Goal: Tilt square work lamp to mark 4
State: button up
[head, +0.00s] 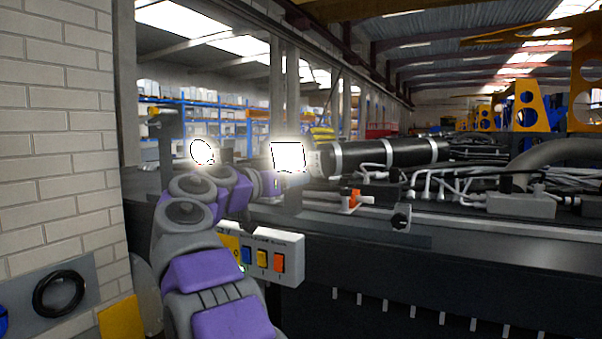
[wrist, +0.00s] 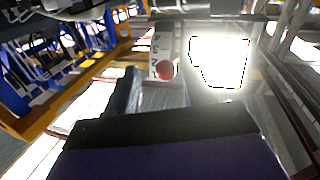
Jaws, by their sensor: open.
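The square work lamp (head: 288,156) is lit and glares white at the middle of the head view. It fills the upper right of the wrist view as a bright white patch (wrist: 218,62). Beside it in the wrist view is a pale scale plate (wrist: 160,48) with small numerals and a red round spot (wrist: 165,69); which mark the lamp stands at is not clear. My gripper (head: 273,182) is open, close beside the lamp's lower left in the head view. Glare and my own arm hide whether it touches the lamp.
A lit round lamp (head: 202,151) stands to the left, behind my arm. A switch box (head: 277,254) with coloured buttons sits below. A black cylinder (head: 390,154) and pipes lie on the chassis to the right. A brick wall (head: 60,130) bounds the left.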

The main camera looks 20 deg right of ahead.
jog(key=shift+w+p+x, duration=0.2)
jog(key=shift+p+x, duration=0.15)
jog(key=shift+x, duration=0.85)
jog(key=shift+w+a, duration=0.2)
jog(key=shift+w+d+r, duration=0.1)
jog(key=shift+d, duration=0.8)
jog(key=shift+c, duration=1.2)
jog(key=shift+w+d, duration=0.1)
jog(key=c, duration=0.3)
jog(key=shift+a, duration=0.4)
grip_shut()
